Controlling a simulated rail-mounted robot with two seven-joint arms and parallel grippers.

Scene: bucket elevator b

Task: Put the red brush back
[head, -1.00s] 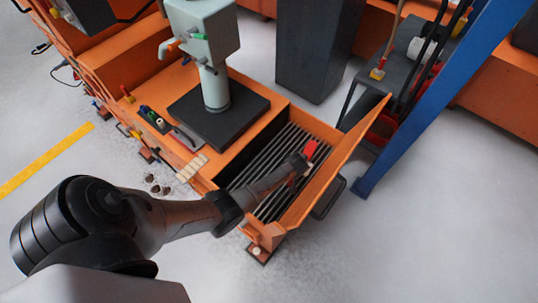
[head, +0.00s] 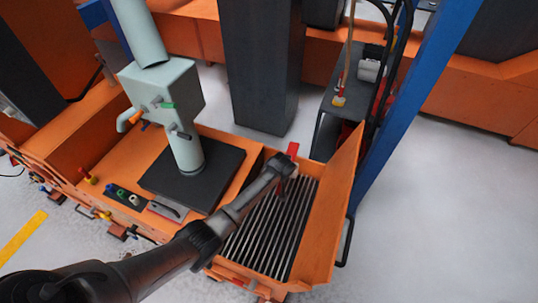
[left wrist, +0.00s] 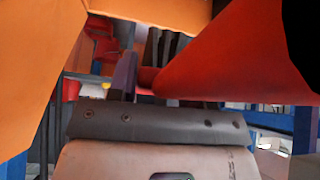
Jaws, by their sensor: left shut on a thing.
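The red brush (head: 292,150) is held by my left gripper (head: 286,165) over the far end of the slatted grate (head: 270,225). Only a small red part shows in the head view. In the left wrist view the brush (left wrist: 225,55) is a large red shape slanting from the middle to the upper right, close to the camera. My left gripper is shut on it. Its bristles cannot be made out. My right gripper is not in view.
An orange flap (head: 340,215) stands up along the grate's right side. A pale green column (head: 185,140) rises on a dark plate to the left. A grey stand (head: 335,125), a dark block (head: 262,70) and a blue post (head: 400,120) are behind. Floor at right is clear.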

